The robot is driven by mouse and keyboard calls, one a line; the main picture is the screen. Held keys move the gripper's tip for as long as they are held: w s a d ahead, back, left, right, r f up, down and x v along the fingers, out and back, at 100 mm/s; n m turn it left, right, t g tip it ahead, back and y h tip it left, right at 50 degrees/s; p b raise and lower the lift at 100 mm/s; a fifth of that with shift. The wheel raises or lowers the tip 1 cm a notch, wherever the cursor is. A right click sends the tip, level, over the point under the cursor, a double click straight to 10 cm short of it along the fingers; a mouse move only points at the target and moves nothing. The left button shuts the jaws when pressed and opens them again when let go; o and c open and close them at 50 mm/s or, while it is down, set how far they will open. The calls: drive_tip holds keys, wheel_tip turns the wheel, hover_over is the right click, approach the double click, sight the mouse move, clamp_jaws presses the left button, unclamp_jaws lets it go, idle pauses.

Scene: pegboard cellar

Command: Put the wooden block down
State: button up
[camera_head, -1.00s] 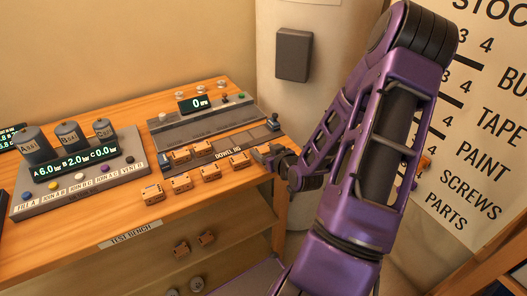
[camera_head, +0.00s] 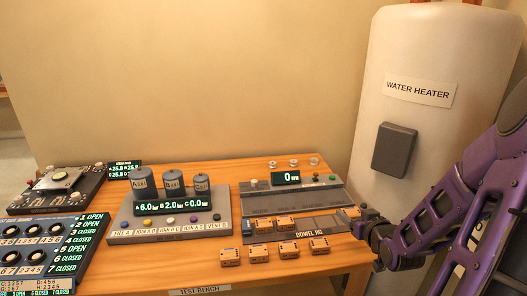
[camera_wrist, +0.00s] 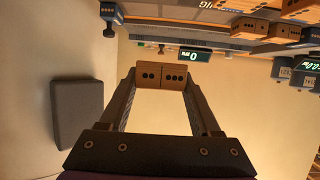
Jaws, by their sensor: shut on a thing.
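My gripper (camera_head: 358,213) is at the right end of the dowel jig (camera_head: 322,228), near the bench's right edge. It is shut on an orange-brown wooden block (camera_head: 348,213) with dark dots; in the wrist view the block (camera_wrist: 162,77) sits between the two fingertips. Whether the held block touches anything below cannot be told. Two similar blocks, a left one (camera_head: 258,226) and a right one (camera_head: 285,222), sit on the jig. Several more, such as this block (camera_head: 259,252), stand in a row on the bench in front of it.
The wooden test bench (camera_head: 190,273) also carries a panel with three grey cylinders (camera_head: 165,228), a grey console with a readout of 0 (camera_head: 290,198), and switch panels (camera_head: 45,245) at left. A white water heater (camera_head: 410,60) stands behind my arm at right.

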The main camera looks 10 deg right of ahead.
drive_tip(key=shift+n+y, duration=0.6)
drive_tip(key=shift+y, duration=0.1)
drive_tip(key=w+a+f, duration=0.1)
drive_tip(key=w+a, duration=0.1)
drive_tip(key=a, duration=0.5)
drive_tip(key=w+a+f, duration=0.2)
drive_tip(key=a, duration=0.6)
drive_tip(key=w+a+f, duration=0.2)
drive_tip(key=a, duration=0.5)
drive_tip(key=shift+a+f, duration=0.2)
drive_tip(key=shift+a, duration=0.1)
drive_tip(key=d+r, duration=0.3)
drive_tip(key=d, duration=0.8)
wheel_tip(320, 180, up, 2)
drive_tip(key=m+h, duration=0.1)
hover_over(345, 247)
drive_tip(key=shift+r, duration=0.2)
wheel_tip(345, 247, down, 10)
drive_tip(key=shift+r+b, duration=0.15)
drive_tip(key=shift+b, duration=0.9)
